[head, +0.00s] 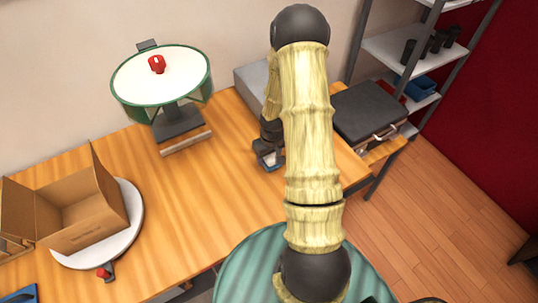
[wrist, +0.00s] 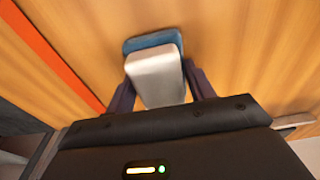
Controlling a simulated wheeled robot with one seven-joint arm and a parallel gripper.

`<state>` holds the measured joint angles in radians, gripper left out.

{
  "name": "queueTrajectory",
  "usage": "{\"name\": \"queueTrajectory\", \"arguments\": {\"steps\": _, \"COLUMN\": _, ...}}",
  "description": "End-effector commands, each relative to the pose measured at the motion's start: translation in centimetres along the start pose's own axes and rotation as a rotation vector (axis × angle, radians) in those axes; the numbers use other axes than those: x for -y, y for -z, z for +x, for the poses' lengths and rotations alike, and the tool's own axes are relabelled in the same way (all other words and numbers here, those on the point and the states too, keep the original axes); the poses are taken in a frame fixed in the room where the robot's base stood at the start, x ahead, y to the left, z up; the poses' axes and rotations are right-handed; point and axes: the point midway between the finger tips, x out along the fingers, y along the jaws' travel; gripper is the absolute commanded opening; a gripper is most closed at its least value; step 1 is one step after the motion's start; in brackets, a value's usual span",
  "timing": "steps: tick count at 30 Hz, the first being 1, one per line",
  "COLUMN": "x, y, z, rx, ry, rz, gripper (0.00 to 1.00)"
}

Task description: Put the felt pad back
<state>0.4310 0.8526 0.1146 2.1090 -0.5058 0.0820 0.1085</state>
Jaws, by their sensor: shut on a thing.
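My gripper (wrist: 160,88) points down at the wooden table, its two dark fingers shut on a pale block (wrist: 155,75), which looks like the felt pad. A blue piece (wrist: 150,41) shows just beyond the pale block's far edge. I cannot tell whether the blue piece is part of the pad or a separate thing under it. Contact with the table cannot be made out.
An open cardboard box (head: 82,222) stands on a white round plate (head: 133,202) at left. A green-rimmed white disc (head: 185,72) with a red knob stands at the back. A dark case (head: 370,108) lies to the right. The table's middle (head: 200,190) is clear.

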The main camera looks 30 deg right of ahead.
Motion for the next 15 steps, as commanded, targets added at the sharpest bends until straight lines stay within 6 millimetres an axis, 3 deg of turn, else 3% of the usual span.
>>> {"name": "queueTrajectory", "arguments": {"steps": 12, "x": 0.04, "y": -0.07, "z": 0.68, "rx": 0.000, "ry": -0.001, "rz": -0.001, "gripper": 0.29}}
{"name": "queueTrajectory", "arguments": {"steps": 13, "x": 0.04, "y": -0.07, "z": 0.67, "rx": 0.000, "ry": -0.001, "rz": -0.001, "gripper": 0.56}}
{"name": "queueTrajectory", "arguments": {"steps": 15, "x": 0.04, "y": -0.06, "z": 0.58, "rx": 0.000, "ry": -0.001, "rz": -0.001, "gripper": 0.69}}
